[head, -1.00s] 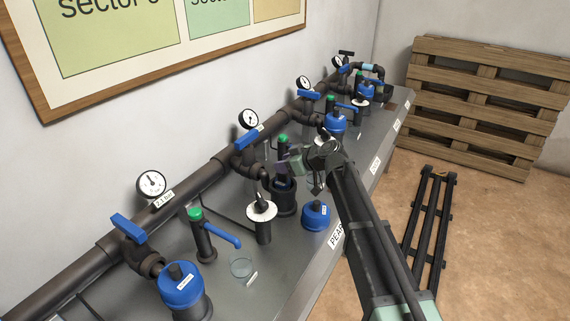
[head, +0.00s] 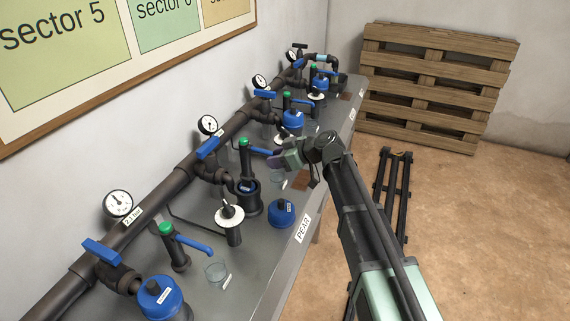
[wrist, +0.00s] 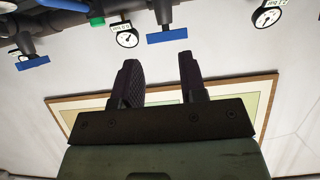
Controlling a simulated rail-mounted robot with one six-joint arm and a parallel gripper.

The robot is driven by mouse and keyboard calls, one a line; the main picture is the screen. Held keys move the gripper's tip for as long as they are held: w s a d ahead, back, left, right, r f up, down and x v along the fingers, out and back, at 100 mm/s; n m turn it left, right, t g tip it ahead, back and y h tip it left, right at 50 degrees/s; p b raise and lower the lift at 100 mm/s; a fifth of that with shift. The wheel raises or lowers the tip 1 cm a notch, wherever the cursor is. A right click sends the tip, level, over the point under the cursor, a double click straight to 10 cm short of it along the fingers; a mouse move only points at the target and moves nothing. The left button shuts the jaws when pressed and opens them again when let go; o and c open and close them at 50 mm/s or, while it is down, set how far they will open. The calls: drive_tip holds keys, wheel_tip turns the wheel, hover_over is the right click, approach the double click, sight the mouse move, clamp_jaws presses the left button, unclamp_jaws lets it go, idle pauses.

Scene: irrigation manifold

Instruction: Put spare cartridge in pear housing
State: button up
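The pear housing (head: 249,203) is a dark upright cup with its top open, behind the PEAR label (head: 303,228) on the bench. Something bluish shows inside its mouth, too small to make out. Its likely blue cap (head: 281,213) sits on the bench to the right. A black part with a white disc on top (head: 230,220), possibly the spare cartridge, stands upright just left of the housing. My gripper (head: 279,162) is in the air above and right of the housing, apart from it. In the wrist view my gripper (wrist: 158,80) is open, with nothing between the fingers.
A green-topped valve with a blue handle (head: 250,152) rises behind the housing. The pipe with gauges (head: 208,125) runs along the wall. A glass (head: 215,272) stands at the front left. A capped housing (head: 160,299) is nearer.

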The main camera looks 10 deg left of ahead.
drive_tip(key=shift+f, duration=0.1)
drive_tip(key=s+d+f+m+g+h, duration=0.1)
drive_tip(key=s+d+f+m+h, duration=0.2)
drive_tip(key=s+d, duration=0.4)
drive_tip(key=s+d+f+m+h, duration=0.3)
drive_tip(key=s+d+m+h, duration=0.2)
drive_tip(key=d, duration=0.9)
drive_tip(key=s+d+f+m+g+h, duration=0.1)
drive_tip(key=s+d+f+m+h, duration=0.2)
drive_tip(key=s+d+m, duration=0.4)
drive_tip(key=s+d+h, duration=0.1)
drive_tip(key=s+d, duration=0.2)
drive_tip(key=d, duration=0.1)
drive_tip(key=shift+s+d+m+g, duration=0.25)
drive_tip(key=shift+s+m+g, duration=0.05)
